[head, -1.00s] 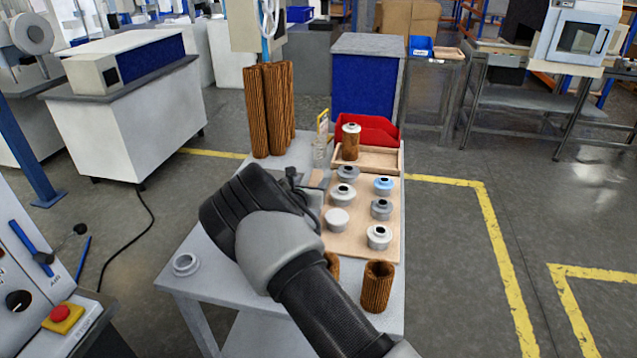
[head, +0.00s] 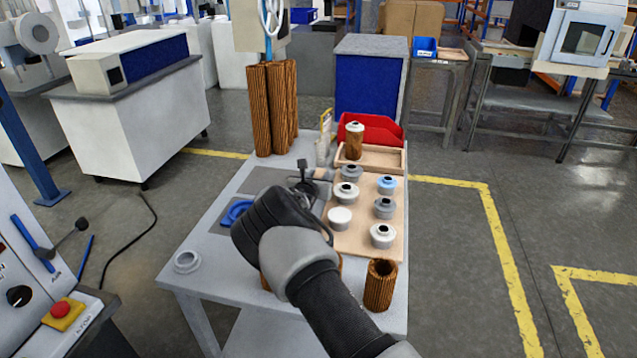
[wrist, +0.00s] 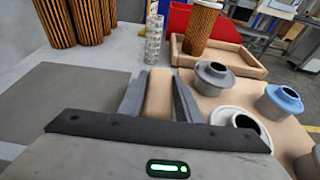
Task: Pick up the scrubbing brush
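A tan wooden block (wrist: 159,92), which looks like the scrubbing brush, lies between the fingers of my gripper (wrist: 160,97) in the wrist view. One finger stands close along each side of it, and I cannot tell whether they press on it. Its near end and any bristles are hidden. In the head view my gripper (head: 305,178) is low over the table, left of the wooden board, and the block is mostly hidden there.
Several grey, white and blue caps stand on the wooden board (head: 364,232); a grey one (wrist: 216,78) is close right of my fingers. A glass jar (wrist: 153,40), a wooden tray (wrist: 240,62) and brown pleated cartridges (head: 272,110) are beyond.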

